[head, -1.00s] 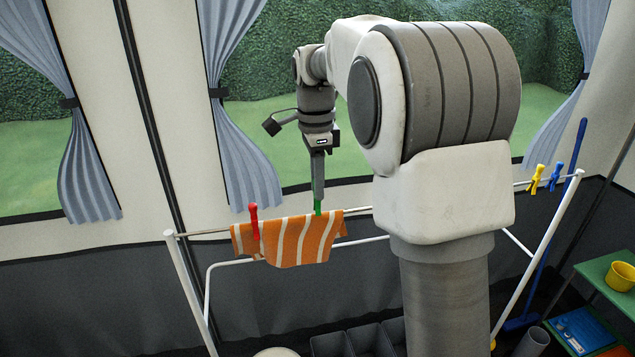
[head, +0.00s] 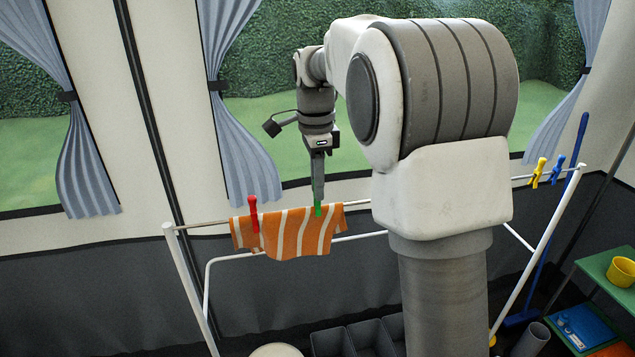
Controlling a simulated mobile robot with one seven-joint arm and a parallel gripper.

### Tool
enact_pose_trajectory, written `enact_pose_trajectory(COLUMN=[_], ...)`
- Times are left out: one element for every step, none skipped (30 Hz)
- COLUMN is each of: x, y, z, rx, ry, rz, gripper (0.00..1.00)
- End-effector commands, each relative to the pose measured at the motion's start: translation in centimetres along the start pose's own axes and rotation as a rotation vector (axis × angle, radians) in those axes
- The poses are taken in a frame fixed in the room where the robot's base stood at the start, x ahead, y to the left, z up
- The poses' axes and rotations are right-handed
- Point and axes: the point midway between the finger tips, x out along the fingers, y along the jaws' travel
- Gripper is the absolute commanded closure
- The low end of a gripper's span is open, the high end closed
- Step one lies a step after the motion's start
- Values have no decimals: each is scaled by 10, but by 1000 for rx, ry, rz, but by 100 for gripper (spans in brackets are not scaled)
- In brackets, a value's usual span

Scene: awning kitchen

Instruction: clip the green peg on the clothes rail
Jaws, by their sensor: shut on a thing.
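The green peg (head: 318,208) is held upright in my gripper (head: 318,203), at the top edge of the orange and white striped cloth (head: 290,235). The cloth hangs over the clothes rail (head: 205,223). A red peg (head: 254,212) sits on the cloth's left part. My gripper points straight down and is shut on the green peg. I cannot tell whether the peg's jaws are around the rail and cloth. My arm hides the middle of the rail.
A yellow peg (head: 539,171) and a blue peg (head: 557,173) sit on the rail's right end. A blue-handled broom (head: 565,215) stands behind the right side. A green shelf (head: 598,267) bears a yellow pot (head: 621,271). Grey bins (head: 352,340) stand below the rail.

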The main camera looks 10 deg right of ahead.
Motion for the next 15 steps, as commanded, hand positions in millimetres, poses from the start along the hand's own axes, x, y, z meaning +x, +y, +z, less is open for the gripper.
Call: enact_pose_trajectory(x=[2,3,4,4,5,6,6,7,8,8,9,10,10,11,12], y=[0,0,0,0,0,0,0,0,0,0,0,0,0,0,0], z=[0,0,0,0,0,0,0,0,0,0,0,0,0,0,0], rx=[0,0,0,0,0,0,0,0,0,0,0,0,0,0,0], ry=[0,0,0,0,0,0,0,0,0,0,0,0,0,0,0], rz=[0,1,1,0,1,1,0,0,0,0,0,0,0,0,0], gripper=[100,100,100,100,100,100,100,100,100,100,100,100,100,100,100])
